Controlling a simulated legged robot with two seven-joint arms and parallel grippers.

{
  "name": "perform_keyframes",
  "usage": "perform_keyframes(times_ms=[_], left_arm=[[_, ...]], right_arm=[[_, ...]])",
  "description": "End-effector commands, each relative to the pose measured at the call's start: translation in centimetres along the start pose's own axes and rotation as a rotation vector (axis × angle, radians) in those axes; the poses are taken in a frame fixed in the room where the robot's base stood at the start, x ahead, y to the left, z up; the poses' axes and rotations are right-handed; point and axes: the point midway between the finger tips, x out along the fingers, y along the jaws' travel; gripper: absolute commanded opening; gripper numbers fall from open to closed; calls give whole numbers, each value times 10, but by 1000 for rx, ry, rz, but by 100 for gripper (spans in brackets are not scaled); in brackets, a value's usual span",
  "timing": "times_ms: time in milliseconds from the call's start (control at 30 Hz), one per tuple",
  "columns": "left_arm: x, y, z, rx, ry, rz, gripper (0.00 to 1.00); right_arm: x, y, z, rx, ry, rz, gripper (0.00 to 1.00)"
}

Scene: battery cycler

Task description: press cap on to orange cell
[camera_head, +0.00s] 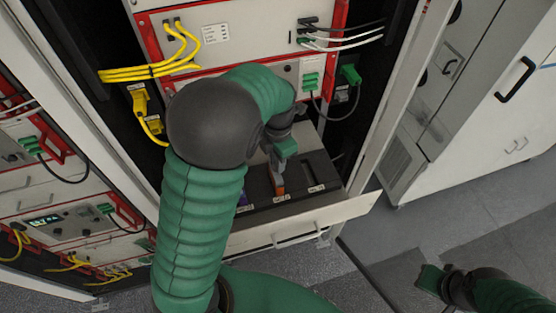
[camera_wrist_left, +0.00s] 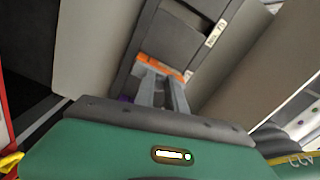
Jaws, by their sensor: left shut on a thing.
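The orange cell (camera_head: 280,188) stands in the dark tray of the pulled-out drawer, right under my left gripper (camera_head: 277,160). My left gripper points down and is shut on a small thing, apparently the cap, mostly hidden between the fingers. In the left wrist view, the grey fingers (camera_wrist_left: 160,92) reach to the orange cell's edge (camera_wrist_left: 164,67). I cannot tell whether the cap is fully seated. My right gripper (camera_head: 432,279) is at the lower right, away from the drawer; its jaw opening is unclear.
A purple part (camera_head: 242,199) sits in the tray left of the orange cell. The drawer front (camera_head: 300,220) sticks out of the rack. Yellow cables (camera_head: 140,74) hang at the left and a green connector (camera_head: 351,74) at the right.

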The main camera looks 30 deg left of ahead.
Motion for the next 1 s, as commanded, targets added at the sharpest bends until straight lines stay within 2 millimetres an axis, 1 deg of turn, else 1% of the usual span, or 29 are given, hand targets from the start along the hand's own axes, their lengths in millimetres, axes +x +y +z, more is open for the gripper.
perform_keyframes(times_ms=[100, 133, 300, 500, 533, 700, 1000], left_arm=[[0, 0, 0, 0, 0, 0, 0], [0, 0, 0, 0, 0, 0, 19], [0, 0, 0, 0, 0, 0, 41], [0, 0, 0, 0, 0, 0, 41], [0, 0, 0, 0, 0, 0, 42], [0, 0, 0, 0, 0, 0, 63], [-1, 0, 0, 0, 0, 0, 63]], right_arm=[[0, 0, 0, 0, 0, 0, 17], [0, 0, 0, 0, 0, 0, 17], [0, 0, 0, 0, 0, 0, 17], [0, 0, 0, 0, 0, 0, 17], [0, 0, 0, 0, 0, 0, 17], [0, 0, 0, 0, 0, 0, 17], [-1, 0, 0, 0, 0, 0, 17]])
